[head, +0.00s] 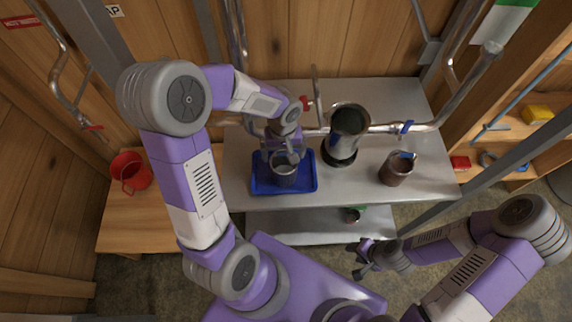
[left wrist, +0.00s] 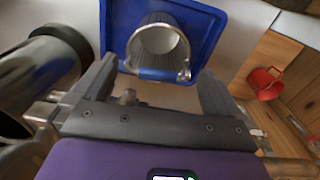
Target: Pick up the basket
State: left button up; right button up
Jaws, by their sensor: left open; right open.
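The basket (head: 284,174) is a grey metal cylinder standing upright in a blue tray (head: 313,184) on the metal counter. In the left wrist view the basket (left wrist: 160,40) is open at the top, with a wire handle and a blue grip (left wrist: 158,74). My left gripper (head: 288,152) is open above the basket. In the left wrist view its fingers (left wrist: 158,78) stand apart, with the blue grip between them in the picture; I cannot tell how far below it is. My right gripper (head: 357,261) is open and empty in front of the counter's lower shelf.
A tall dark metal cylinder (head: 348,132) stands right of the tray. A brownish metal pot (head: 396,170) stands further right. A pipe (head: 375,130) with valves runs across behind them. A red can (head: 131,172) sits on the wooden table at left. The counter's front right is clear.

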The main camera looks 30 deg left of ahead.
aim_at(284, 162)
pick_arm(q)
notch_tip(284, 162, down, 5)
jog(key=shift+w+r, duration=0.1)
jog(key=shift+w, duration=0.05)
jog(key=c, duration=1.2)
